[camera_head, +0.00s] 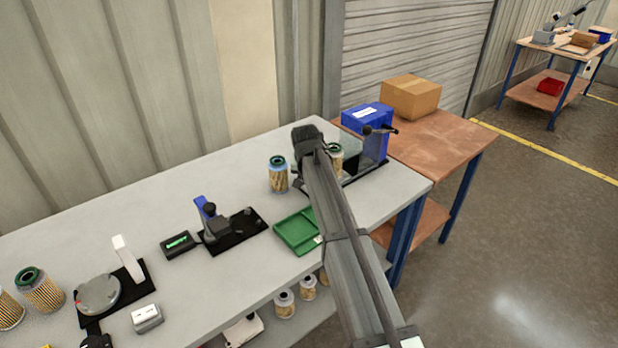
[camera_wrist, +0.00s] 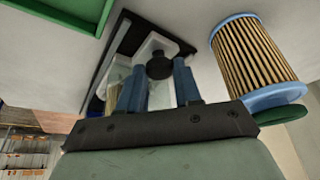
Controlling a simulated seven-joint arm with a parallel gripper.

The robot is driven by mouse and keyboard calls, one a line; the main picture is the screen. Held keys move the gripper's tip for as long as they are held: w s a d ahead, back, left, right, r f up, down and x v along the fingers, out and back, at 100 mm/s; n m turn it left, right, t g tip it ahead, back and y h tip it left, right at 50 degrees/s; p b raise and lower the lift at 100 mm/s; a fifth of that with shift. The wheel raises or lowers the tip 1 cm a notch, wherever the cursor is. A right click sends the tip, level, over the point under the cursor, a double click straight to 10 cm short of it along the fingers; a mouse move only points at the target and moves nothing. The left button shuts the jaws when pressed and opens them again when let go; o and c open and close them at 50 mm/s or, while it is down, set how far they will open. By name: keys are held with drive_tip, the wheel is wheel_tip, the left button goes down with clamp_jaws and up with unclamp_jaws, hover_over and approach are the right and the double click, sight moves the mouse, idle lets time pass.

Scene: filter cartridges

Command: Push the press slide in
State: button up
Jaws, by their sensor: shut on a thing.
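The press is a blue box (camera_head: 365,128) with a black lever on a dark base at the table's right end in the head view. Its slide (camera_wrist: 158,46) shows in the wrist view as a pale, partly clear piece with a round black knob (camera_wrist: 160,66). My gripper (camera_wrist: 157,80) has its two blue fingers on either side of the knob, shut on it. A pleated cartridge (camera_head: 336,157) stands at the press, partly hidden by my arm; only part of it shows in the wrist view. My arm hides the fingers and knob in the head view.
A loose cartridge (camera_head: 278,174) stands left of my arm, close to the gripper in the wrist view (camera_wrist: 257,60). A green tray (camera_head: 296,232) lies nearer the front. A black fixture (camera_head: 234,230) stands further left. A cardboard box (camera_head: 410,97) sits on the brown table behind.

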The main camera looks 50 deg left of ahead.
sight(341, 161)
drive_tip(key=shift+w, duration=0.1)
clamp_jaws()
drive_tip(key=w, duration=1.3)
drive_tip(key=shift+w, duration=0.15)
drive_tip(key=o, duration=0.8)
unclamp_jaws()
drive_tip(key=shift+w, duration=0.1)
drive_tip(key=v, duration=1.4)
